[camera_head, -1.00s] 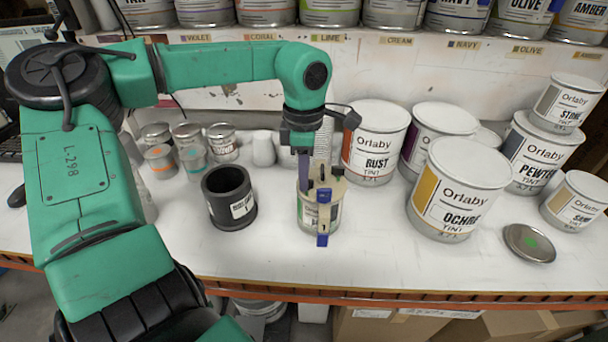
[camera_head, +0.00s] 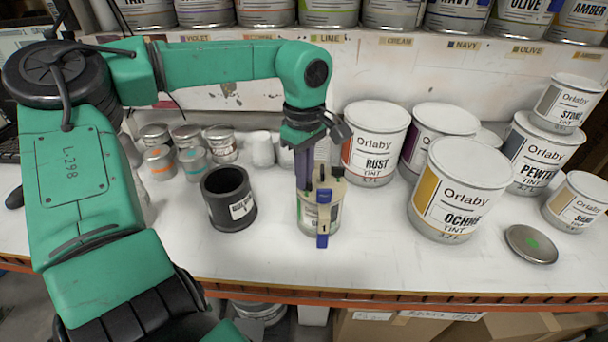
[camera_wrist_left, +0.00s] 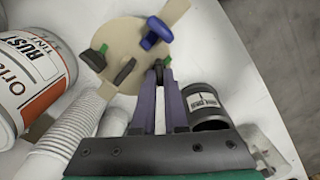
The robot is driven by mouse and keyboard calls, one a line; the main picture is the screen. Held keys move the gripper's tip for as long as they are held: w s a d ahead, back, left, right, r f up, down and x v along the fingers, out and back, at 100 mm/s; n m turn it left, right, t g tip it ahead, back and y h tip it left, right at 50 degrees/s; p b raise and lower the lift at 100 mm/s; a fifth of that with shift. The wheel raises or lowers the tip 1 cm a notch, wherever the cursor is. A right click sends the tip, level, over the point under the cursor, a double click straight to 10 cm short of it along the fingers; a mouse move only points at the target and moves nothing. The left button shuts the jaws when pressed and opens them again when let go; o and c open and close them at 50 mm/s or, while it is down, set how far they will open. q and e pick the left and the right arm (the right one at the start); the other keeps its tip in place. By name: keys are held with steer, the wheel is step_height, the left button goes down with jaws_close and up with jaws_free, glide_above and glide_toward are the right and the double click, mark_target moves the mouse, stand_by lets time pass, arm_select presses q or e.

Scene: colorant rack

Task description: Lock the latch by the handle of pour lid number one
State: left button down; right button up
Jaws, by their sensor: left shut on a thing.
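A small can with a beige pour lid (camera_head: 334,187) stands upright at the front middle of the bench. The lid also shows in the left wrist view (camera_wrist_left: 125,42), with black handles (camera_wrist_left: 124,71), green pieces (camera_wrist_left: 103,49) and a blue piece (camera_wrist_left: 155,33). In the head view, a blue piece marked 1 (camera_head: 323,214) hangs down the can's front. My left gripper (camera_head: 304,186) points down at the lid's left rim. Its purple fingers (camera_wrist_left: 160,72) are shut on a small dark latch handle at the rim, mostly hidden by the fingertips. My right gripper is out of view.
A black cup (camera_head: 212,206) stands left of the can, also close beside the fingers in the left wrist view (camera_wrist_left: 205,107). RUST (camera_head: 374,150) and OCHRE (camera_head: 455,205) tins stand to the right. A loose lid (camera_head: 530,243) lies far right.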

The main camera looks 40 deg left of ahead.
arm_select(q)
steer(key=m, duration=0.3)
steer(key=shift+w+m, duration=0.1)
steer(key=shift+m, duration=2)
steer(key=c, duration=0.9)
jaws_free()
steer(key=shift+c, duration=0.2)
steer(key=shift+r, duration=0.1)
step_height(320, 180, up, 14)
steer(key=shift+r, duration=0.2)
